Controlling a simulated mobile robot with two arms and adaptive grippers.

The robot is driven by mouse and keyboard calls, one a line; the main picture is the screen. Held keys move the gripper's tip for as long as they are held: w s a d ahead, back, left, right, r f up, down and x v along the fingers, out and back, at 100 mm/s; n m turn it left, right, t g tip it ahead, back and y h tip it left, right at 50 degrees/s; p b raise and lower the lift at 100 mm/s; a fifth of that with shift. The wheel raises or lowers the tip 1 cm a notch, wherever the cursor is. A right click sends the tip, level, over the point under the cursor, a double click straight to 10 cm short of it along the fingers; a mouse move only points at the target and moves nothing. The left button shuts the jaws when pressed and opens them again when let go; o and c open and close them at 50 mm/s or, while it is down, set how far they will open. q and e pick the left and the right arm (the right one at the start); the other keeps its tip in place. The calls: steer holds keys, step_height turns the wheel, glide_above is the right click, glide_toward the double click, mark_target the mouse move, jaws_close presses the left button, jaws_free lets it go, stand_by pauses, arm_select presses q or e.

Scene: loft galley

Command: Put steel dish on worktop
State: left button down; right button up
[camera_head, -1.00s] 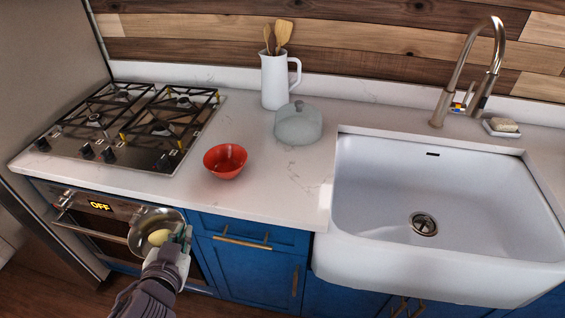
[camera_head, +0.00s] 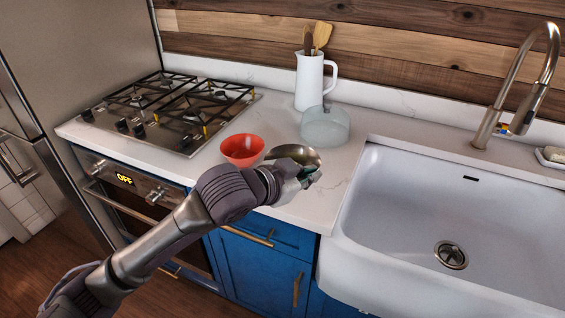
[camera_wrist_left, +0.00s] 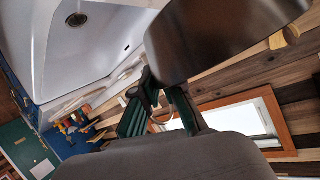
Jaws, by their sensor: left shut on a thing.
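The steel dish (camera_head: 294,153) is a shiny round metal bowl. It is over the front part of the white worktop (camera_head: 345,165), just right of the red bowl; I cannot tell whether it touches the surface. My left gripper (camera_head: 309,177) is shut on the dish at its near right side. The wrist and forearm hide part of the dish and the worktop's front edge. In the left wrist view the dish (camera_wrist_left: 215,38) is a large dark curved shape beyond the green and black fingers (camera_wrist_left: 155,105). My right gripper is not in view.
The red bowl (camera_head: 242,150) stands close to the left of the dish. A glass dome (camera_head: 325,126) and a white jug (camera_head: 310,82) with wooden utensils stand behind. The hob (camera_head: 170,110) is left, the white sink (camera_head: 420,200) right. Worktop between dish and sink is clear.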

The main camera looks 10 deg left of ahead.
arm_select(q)
steer(key=w+f, duration=0.2)
steer(key=w, duration=0.1)
steer(key=w+d+f, duration=0.1)
steer(key=w+f, duration=0.1)
steer(key=w, duration=0.2)
steer(key=w+f+p, duration=0.1)
steer(key=w+f, duration=0.1)
steer(key=w, duration=0.2)
steer(key=shift+w+d+f, duration=0.15)
steer(key=shift+d+f, duration=0.1)
steer(key=shift+f, duration=0.05)
steer(key=shift+w+f, duration=0.15)
steer(key=shift+f, duration=0.05)
step_height(320, 180, down, 4)
steer(key=shift+r+p, duration=0.15)
steer(key=shift+p, duration=0.35)
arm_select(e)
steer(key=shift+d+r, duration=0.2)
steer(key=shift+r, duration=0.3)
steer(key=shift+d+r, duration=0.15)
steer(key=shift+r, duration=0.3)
arm_select(q)
steer(key=c, duration=1.7)
jaws_free()
steer(key=shift+c, duration=0.2)
steer(key=o, duration=0.4)
steer(key=shift+o, duration=0.2)
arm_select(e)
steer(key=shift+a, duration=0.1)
